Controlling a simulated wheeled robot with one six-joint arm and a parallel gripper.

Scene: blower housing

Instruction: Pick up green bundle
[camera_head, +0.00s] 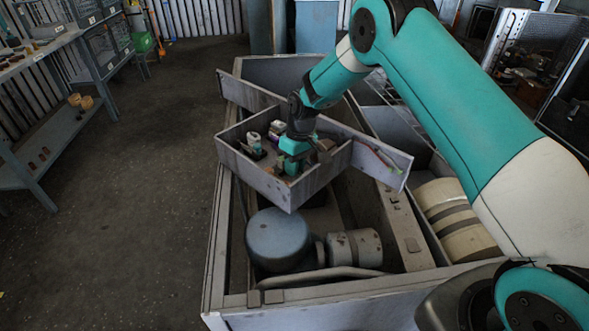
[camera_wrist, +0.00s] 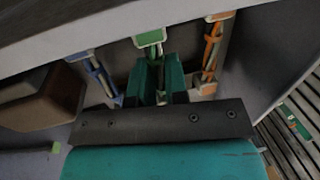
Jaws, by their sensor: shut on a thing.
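The green bundle (camera_wrist: 150,40) shows in the wrist view, its green cap between and just beyond my teal fingertips. My gripper (camera_wrist: 160,78) is shut on it; the fingers hide most of its length. In the head view my gripper (camera_head: 292,160) reaches down inside the small grey tray (camera_head: 270,187), and I cannot make out the green bundle there. A blue bundle (camera_wrist: 97,72) stands to the left of my fingers in the wrist view, and an orange bundle (camera_wrist: 211,52) stands to the right. Neither side bundle is between the fingers.
The tray sits on a large open housing (camera_head: 215,255) with raised walls. Inside are a round grey drum (camera_head: 278,238) and a cylindrical motor (camera_head: 355,248). A brown block (camera_wrist: 45,98) lies left of my fingers. A shelf (camera_head: 45,130) stands far left; the floor between is clear.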

